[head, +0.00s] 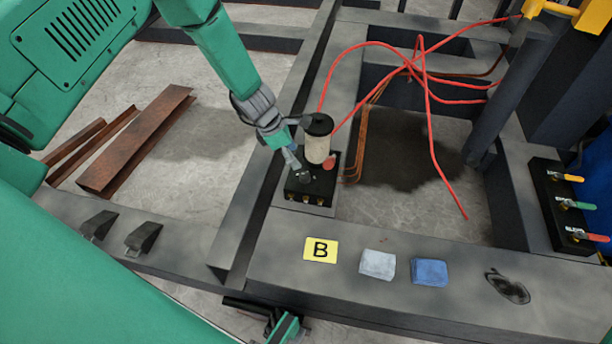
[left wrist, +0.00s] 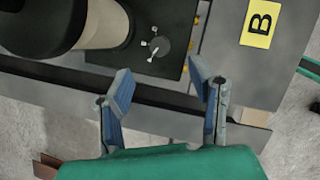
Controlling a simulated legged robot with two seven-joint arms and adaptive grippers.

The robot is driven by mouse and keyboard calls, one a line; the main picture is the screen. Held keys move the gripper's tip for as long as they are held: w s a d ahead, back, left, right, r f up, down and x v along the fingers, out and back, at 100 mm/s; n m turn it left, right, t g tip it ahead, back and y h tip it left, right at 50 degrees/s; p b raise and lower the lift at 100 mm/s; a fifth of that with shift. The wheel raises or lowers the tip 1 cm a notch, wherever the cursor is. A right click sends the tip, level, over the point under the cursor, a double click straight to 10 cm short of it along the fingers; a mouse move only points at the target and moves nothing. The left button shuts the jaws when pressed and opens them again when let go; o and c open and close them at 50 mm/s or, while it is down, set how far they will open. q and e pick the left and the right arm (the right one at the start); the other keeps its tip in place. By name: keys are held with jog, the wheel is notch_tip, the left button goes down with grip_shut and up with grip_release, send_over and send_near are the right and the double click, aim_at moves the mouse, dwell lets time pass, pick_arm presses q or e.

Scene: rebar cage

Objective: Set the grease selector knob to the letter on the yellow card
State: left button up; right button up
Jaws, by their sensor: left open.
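The yellow card (head: 321,250) lies flat on the dark frame and bears a black letter B; it also shows in the left wrist view (left wrist: 260,23). The grease unit's black base (head: 318,188) stands behind the card and carries a pale cylinder with a dark lid (head: 318,138). The selector knob (left wrist: 157,46) is a small grey dial with pale marks, too small to read as letters. My left gripper (left wrist: 162,85) is open and empty. In the left wrist view the knob appears beyond and between its fingertips, with no contact visible.
Red hoses (head: 425,100) arch behind the grease unit. A grey cloth (head: 378,264) and a blue cloth (head: 429,272) lie right of the card. A valve block (head: 566,205) with coloured handles stands at right. Rusty steel (head: 135,140) lies on the floor at left.

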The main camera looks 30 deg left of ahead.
pick_arm(q)
jog(key=b, duration=0.2)
send_over(303, 175)
jog(key=s, duration=0.1)
jog(key=f, duration=0.4)
jog(key=shift+s+a+f, duration=0.1)
jog(key=shift+a+f, duration=0.2)
jog(key=shift+a, duration=0.1)
jog(key=f, duration=0.2)
jog(key=w+f+b, duration=0.1)
jog(key=f, duration=0.2)
jog(key=shift+w+f+b, duration=0.1)
jog(key=shift+f+b, duration=0.1)
jog(key=shift+b, duration=0.1)
jog(key=shift+w+d+f, duration=0.15)
jog(key=shift+d, duration=0.65)
jog(key=shift+a, duration=0.25)
grip_shut()
jog(key=shift+a, duration=0.15)
pick_arm(e)
jog(key=f, duration=0.4)
jog(key=shift+a+f, duration=0.2)
jog(key=shift+f, duration=0.05)
